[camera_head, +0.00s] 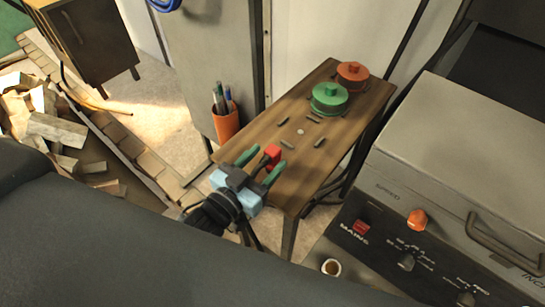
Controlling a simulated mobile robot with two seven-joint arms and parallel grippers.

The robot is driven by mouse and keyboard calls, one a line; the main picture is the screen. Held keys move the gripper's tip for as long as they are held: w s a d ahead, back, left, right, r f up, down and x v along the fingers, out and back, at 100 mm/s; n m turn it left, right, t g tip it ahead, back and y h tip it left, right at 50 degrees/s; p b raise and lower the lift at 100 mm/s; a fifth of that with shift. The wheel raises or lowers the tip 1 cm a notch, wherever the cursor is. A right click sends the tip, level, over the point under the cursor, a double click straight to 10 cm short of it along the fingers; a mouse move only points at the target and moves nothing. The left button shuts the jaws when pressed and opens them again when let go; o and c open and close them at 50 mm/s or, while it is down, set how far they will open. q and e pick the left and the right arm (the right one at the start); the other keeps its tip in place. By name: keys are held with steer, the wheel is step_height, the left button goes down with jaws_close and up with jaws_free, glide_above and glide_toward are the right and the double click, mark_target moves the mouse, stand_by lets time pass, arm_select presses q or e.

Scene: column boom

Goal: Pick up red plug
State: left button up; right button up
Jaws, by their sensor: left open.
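The red plug (272,152) is a small red block at the near left edge of the wooden table (352,122). My left gripper (263,164) comes in from the lower left, with a light blue body and two green fingers. Its fingers are apart, and the plug shows between and just beyond their tips. I cannot tell whether they touch it. The plug's lower part is partly hidden by the gripper. My right gripper is not in view.
A green lidded round container (329,98) and an orange-red one (352,75) stand at the table's far end. Several small dark pieces lie mid-table. An orange pen cup (226,125) is left of the table. A grey machine (450,150) fills the right.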

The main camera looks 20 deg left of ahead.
mark_target(277, 146)
arm_select(q)
steer(key=shift+p+x, duration=0.4)
steer(key=shift+x, duration=1.85)
steer(key=shift+w+f, duration=0.1)
steer(key=shift+w, duration=0.45)
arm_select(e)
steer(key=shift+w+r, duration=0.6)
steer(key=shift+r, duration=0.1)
arm_select(q)
steer(key=shift+c, duration=0.3)
steer(key=c, duration=1.1)
steer(key=shift+o, duration=0.2)
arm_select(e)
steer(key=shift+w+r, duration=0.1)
